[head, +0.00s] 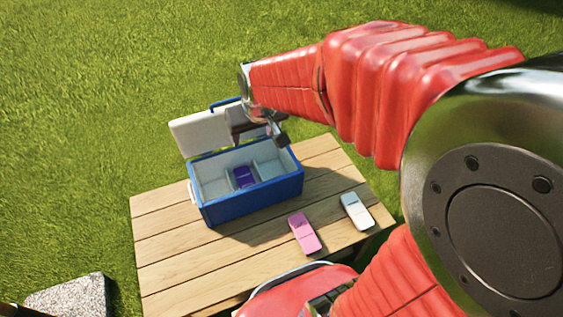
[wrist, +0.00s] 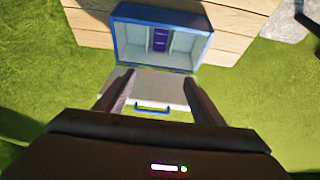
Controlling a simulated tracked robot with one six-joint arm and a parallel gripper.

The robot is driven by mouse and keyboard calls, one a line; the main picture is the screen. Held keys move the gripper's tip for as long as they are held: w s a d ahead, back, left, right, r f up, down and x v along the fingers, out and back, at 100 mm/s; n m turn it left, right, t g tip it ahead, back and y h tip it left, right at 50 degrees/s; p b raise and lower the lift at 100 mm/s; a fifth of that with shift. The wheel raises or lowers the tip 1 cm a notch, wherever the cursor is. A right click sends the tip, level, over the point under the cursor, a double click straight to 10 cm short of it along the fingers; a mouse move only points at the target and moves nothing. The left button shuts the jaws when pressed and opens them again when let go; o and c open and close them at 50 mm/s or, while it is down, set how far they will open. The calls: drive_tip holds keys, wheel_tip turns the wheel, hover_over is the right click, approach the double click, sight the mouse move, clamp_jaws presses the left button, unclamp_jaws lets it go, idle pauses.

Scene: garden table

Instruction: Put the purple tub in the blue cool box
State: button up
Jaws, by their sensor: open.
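The blue cool box (head: 256,201) stands on the wooden table with its white lid open and leaning back. The purple tub (head: 244,178) lies inside it, in the middle compartment between white dividers. In the wrist view the tub (wrist: 160,39) also lies inside the box (wrist: 205,48), in the middle part. My gripper (head: 262,128) is above the open lid at the back of the box. In the wrist view my gripper (wrist: 158,84) is open and empty, its fingers apart over the lid, and away from the tub.
A pink tub (head: 304,233) and a white tub (head: 357,211) lie on the table (head: 180,265) to the right of the box. The left front of the table is bare. The open lid (head: 205,132) rises behind the box. A stone block (head: 70,296) sits on the grass at lower left.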

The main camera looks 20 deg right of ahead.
drive_tip(key=s+r, duration=0.4)
drive_tip(key=s, duration=0.5)
drive_tip(key=s+r, duration=0.3)
drive_tip(key=s, duration=0.6)
drive_tip(key=shift+r, duration=0.35)
